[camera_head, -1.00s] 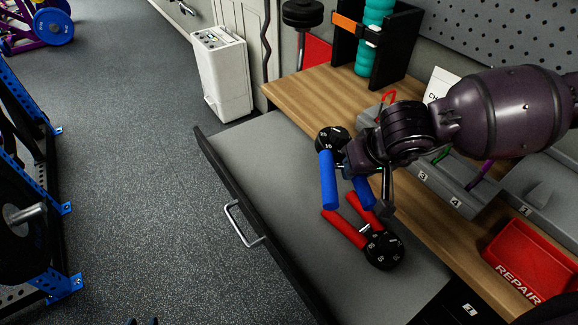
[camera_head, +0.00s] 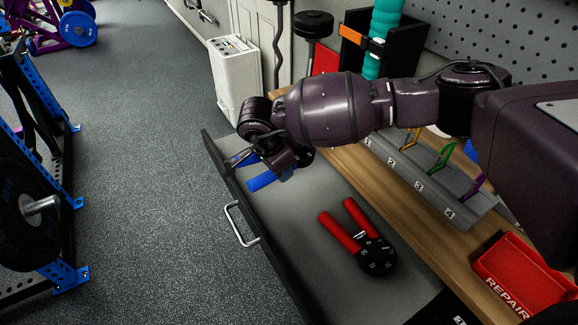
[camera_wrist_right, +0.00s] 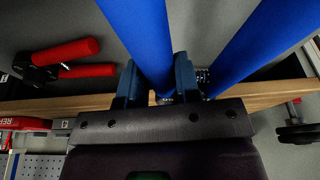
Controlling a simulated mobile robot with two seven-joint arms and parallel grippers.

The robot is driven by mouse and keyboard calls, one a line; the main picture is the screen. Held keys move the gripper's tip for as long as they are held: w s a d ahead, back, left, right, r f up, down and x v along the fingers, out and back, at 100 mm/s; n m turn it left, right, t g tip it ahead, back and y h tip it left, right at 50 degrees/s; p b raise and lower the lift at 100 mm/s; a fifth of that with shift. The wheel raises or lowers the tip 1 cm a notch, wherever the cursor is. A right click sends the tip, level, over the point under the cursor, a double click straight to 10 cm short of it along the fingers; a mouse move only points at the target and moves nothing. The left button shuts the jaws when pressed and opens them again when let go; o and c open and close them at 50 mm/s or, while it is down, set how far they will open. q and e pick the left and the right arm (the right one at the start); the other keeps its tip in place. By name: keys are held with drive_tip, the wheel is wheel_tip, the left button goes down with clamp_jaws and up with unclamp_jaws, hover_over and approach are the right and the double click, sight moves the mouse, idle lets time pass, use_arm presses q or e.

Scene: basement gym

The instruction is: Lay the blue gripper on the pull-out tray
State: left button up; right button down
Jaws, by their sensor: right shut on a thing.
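The blue gripper (camera_head: 262,183) is a hand-grip trainer with two blue handles and a dark dial end. My right gripper (camera_head: 268,163) is shut on it over the far end of the grey pull-out tray (camera_head: 292,222). My wrist hides part of it in the head view, and I cannot tell whether it touches the tray. In the right wrist view the blue handles (camera_wrist_right: 262,42) spread away from my gripper's fingers (camera_wrist_right: 157,88). My left gripper is not in view.
A red hand gripper (camera_head: 340,232) lies on the tray's near part, apart from the blue one; it also shows in the wrist view (camera_wrist_right: 68,51). The wooden bench (camera_head: 405,218) holds a numbered grey rack (camera_head: 400,172) and a red repair bin (camera_head: 520,262). Bare tray lies between the two hand grippers.

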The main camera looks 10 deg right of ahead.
sight(293, 196)
drive_tip(key=m, duration=0.1)
drive_tip(key=m+g, duration=0.1)
drive_tip(key=m, duration=0.2)
drive_tip(key=shift+w+d+f+g, duration=0.25)
drive_tip(key=shift+d+g, duration=0.05)
drive_tip(key=shift+d, duration=0.1)
drive_tip(key=m, duration=0.2)
drive_tip(key=d+m+g, duration=0.1)
drive_tip(key=m, duration=0.1)
drive_tip(key=shift+s+d+m+g, duration=0.1)
drive_tip(key=shift+d+m+g, duration=0.05)
drive_tip(key=shift+m+g, duration=0.2)
drive_tip(key=shift+f+b, duration=0.4)
drive_tip(key=shift+f, duration=0.45)
drive_tip(key=shift+f+b, duration=0.4)
drive_tip(key=shift+f, duration=0.45)
drive_tip(key=shift+f+b, duration=0.35)
drive_tip(key=shift+f, duration=0.5)
drive_tip(key=shift+f+b, duration=0.4)
drive_tip(key=shift+f, duration=0.4)
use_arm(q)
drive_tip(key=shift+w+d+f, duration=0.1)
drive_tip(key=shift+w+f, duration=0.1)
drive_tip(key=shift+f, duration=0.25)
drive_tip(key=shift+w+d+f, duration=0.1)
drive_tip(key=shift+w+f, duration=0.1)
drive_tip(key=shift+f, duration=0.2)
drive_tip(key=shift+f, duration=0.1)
use_arm(e)
drive_tip(key=shift+f, duration=0.1)
